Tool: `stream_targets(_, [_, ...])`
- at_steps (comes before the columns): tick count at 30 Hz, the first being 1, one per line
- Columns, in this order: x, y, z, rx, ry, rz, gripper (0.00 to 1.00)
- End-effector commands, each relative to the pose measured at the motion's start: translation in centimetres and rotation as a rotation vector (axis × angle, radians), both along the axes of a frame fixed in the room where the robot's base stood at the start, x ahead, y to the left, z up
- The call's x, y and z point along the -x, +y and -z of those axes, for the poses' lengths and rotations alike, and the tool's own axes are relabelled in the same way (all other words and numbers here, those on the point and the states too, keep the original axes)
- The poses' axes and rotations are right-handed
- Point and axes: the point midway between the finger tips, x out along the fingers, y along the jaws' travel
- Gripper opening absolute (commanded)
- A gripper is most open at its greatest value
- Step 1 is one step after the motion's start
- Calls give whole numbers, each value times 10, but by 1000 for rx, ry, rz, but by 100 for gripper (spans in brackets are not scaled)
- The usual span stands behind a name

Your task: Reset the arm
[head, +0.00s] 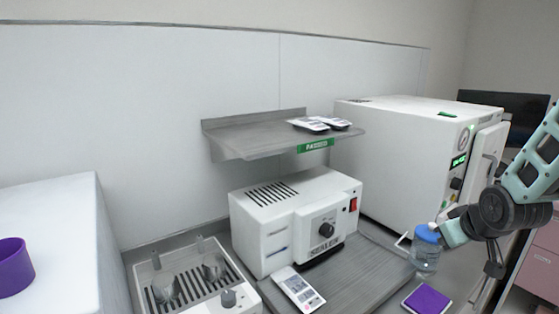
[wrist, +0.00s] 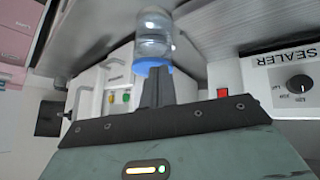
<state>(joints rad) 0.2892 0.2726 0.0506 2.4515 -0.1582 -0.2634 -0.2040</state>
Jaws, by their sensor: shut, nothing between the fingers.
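My arm reaches in from the right edge of the head view. My gripper (head: 448,230) is shut and empty, right beside the blue cap of a clear bottle (head: 425,257). In the wrist view my gripper (wrist: 154,88) shows its dark fingers together, pointing at the bottle (wrist: 153,38) and overlapping its blue cap. I cannot tell whether the fingers touch the cap. The bottle stands upright on the grey counter in front of the white autoclave.
The white sealer (head: 296,222) stands on the counter, with a pouch (head: 299,290) in front. A purple block (head: 427,300) lies near the bottle. The autoclave (head: 400,160) is close to my arm. A grey shelf (head: 250,138) carries packs (head: 310,124). A purple cup (head: 14,268) sits far left.

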Motion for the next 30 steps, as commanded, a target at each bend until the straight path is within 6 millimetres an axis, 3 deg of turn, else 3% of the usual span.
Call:
stream_targets(1, [16,20,-5,-26,61,7,0])
stream_targets(3, [41,41,-7,-64,152,29,0])
stream_targets(11, [133,107,-19,-161,447,80,0])
stream_targets(15, [157,176,-24,-117,517,-131,0])
stream_targets(21, [218,250,-32,-32,616,-401,0])
stream_targets(25, [249,272,-36,14,657,-509,0])
stream_targets(30, [259,278,-37,30,669,-541,0])
